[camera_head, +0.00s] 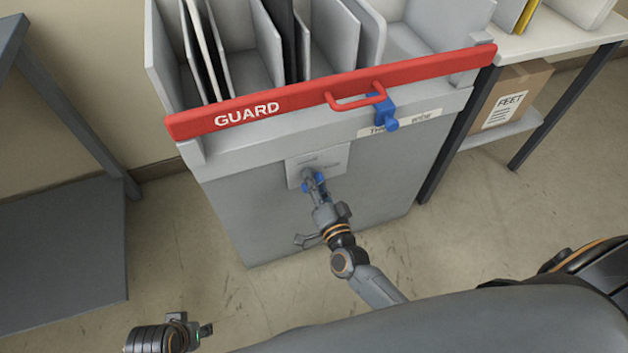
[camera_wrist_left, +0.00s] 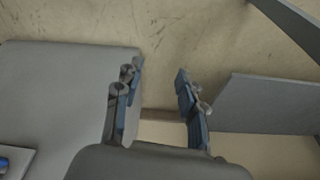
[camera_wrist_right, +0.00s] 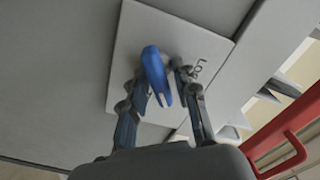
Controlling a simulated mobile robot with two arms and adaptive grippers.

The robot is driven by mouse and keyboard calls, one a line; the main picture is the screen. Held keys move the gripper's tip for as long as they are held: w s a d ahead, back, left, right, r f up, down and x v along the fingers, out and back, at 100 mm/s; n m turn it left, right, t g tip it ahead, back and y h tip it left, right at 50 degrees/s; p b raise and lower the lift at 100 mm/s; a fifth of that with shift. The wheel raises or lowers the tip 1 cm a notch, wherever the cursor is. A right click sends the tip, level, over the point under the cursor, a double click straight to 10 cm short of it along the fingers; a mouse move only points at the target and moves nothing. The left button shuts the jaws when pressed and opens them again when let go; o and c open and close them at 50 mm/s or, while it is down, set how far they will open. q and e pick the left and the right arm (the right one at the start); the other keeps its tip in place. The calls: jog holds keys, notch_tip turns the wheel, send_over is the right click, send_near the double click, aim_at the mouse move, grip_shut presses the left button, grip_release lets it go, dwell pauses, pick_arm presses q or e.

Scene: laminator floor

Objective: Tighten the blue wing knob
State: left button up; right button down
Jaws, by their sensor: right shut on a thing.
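The blue wing knob (camera_wrist_right: 154,68) sits on a light plate (camera_wrist_right: 125,50) on the front of the grey machine (camera_head: 375,180). In the right wrist view the knob stands between the two fingers of my right gripper (camera_wrist_right: 158,88), which is shut on it. In the head view this gripper (camera_head: 314,180) reaches the plate and partly hides the knob. My left gripper (camera_wrist_left: 157,84) is open and empty in the left wrist view, above the floor and away from the knob. Part of the plate's lettering is covered.
A red guard bar (camera_head: 300,97) with a red handle crosses the machine's top front. A blue clamp (camera_head: 383,112) hangs below the handle. A dark table (camera_head: 60,240) stands left. A white table (camera_head: 560,38) and a cardboard box (camera_head: 500,100) stand right. Floor before the machine is clear.

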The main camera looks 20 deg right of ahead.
jog(key=shift+f+m, duration=0.1)
jog(key=shift+m, duration=1.4)
jog(key=shift+d+f+m+b, duration=0.15)
jog(key=shift+m+b, duration=0.4)
jog(key=shift+m, duration=0.55)
pick_arm(q)
notch_tip(320, 180, up, 7)
jog(key=shift+s+a+f, duration=0.2)
jog(key=shift+s, duration=0.2)
pick_arm(e)
jog(key=shift+m, duration=1.1)
pick_arm(q)
jog(key=shift+r, duration=0.1)
pick_arm(e)
jog(key=c, duration=1.3)
grip_release()
